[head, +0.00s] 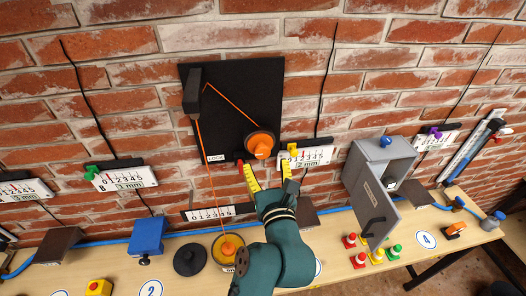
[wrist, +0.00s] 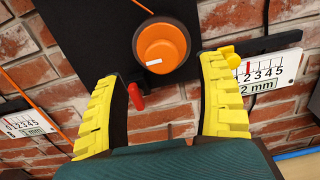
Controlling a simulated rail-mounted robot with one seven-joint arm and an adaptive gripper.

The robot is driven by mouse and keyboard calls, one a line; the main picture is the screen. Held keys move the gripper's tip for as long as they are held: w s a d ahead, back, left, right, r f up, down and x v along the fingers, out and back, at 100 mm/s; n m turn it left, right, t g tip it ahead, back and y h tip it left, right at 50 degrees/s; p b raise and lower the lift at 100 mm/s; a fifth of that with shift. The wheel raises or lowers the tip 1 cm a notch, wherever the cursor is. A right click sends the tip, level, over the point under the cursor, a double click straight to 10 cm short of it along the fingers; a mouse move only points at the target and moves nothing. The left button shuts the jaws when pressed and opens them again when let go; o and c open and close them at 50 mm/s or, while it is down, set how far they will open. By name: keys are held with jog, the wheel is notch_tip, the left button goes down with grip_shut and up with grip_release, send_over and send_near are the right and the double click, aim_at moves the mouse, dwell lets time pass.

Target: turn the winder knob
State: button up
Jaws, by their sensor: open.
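The orange winder knob (head: 261,146) sits on a black panel (head: 238,95) on the brick wall, with an orange cord running up from it over the panel. My gripper (head: 268,172) is just below the knob in the head view. In the wrist view my gripper (wrist: 157,75) has its yellow fingers spread wide, with nothing between the pads. The knob is ahead of the fingertips, and I see no contact. A red lever (wrist: 136,97) hangs below the panel, between the fingers in the picture.
A white gauge with a yellow knob (wrist: 264,74) is close to the right finger. A grey box (head: 378,172) with an open door stands at right. A yellow dish with an orange weight (head: 228,248) hangs or rests near the table (head: 190,283).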

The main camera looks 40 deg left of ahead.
aim_at(263, 153)
jog(key=x, duration=0.5)
jog(key=shift+w+a, duration=0.15)
jog(key=shift+w, duration=0.05)
jog(key=c, duration=1.2)
